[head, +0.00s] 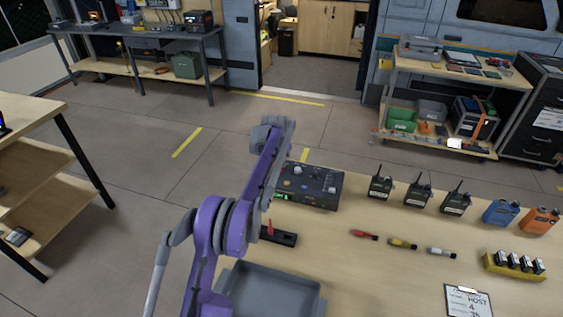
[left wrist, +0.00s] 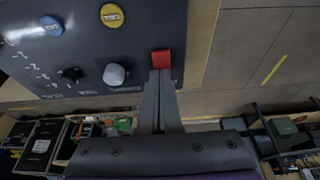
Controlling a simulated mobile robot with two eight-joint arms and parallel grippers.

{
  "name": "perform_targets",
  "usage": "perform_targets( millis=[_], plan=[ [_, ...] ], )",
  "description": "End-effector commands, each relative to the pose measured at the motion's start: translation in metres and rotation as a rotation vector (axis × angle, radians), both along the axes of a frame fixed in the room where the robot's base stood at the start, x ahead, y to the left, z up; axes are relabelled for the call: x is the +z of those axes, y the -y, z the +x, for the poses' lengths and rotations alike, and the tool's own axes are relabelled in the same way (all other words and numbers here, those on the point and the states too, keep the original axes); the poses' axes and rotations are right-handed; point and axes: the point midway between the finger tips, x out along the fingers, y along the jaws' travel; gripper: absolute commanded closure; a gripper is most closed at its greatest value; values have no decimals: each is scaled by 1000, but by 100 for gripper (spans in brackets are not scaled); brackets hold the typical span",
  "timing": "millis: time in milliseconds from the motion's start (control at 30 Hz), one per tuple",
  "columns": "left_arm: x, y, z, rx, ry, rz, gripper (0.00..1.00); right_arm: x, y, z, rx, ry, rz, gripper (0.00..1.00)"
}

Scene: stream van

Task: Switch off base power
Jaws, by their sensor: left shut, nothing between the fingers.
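A dark control box (head: 325,190) stands on the light wooden table, partly covered by my purple left arm in the head view. In the left wrist view its panel (left wrist: 40,75) carries a blue button (left wrist: 51,25), a yellow button (left wrist: 112,15), a grey knob (left wrist: 114,74), a small black knob (left wrist: 70,74) and a red switch (left wrist: 161,57) near one edge. My left gripper (left wrist: 160,75) is shut and empty, its fingertips right at the red switch. I cannot tell whether they touch it. My arm hides the fingertips in the head view. My right gripper is out of view.
A black holder with a red item (head: 270,228) and a grey tray (head: 270,292) lie near my left arm. Radios (head: 418,192), markers (head: 402,243), blue and orange packs and a clipboard (head: 467,301) occupy the table's right. Shelves and benches stand beyond open floor.

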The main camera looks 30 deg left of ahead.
Motion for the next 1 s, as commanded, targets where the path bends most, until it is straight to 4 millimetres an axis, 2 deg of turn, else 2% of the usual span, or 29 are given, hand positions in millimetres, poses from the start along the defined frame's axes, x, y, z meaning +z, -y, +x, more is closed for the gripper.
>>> perform_targets(
  millis=[333, 700, 1000],
  plan=[
    [-4, 1, -1, 0, -2, 0, 100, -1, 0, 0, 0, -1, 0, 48],
    [-6, 4, -16, 0, -7, -3, 100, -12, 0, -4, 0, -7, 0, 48],
    [-4, 4, -16, 0, -4, -1, 100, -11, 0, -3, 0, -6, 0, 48]
  ],
)
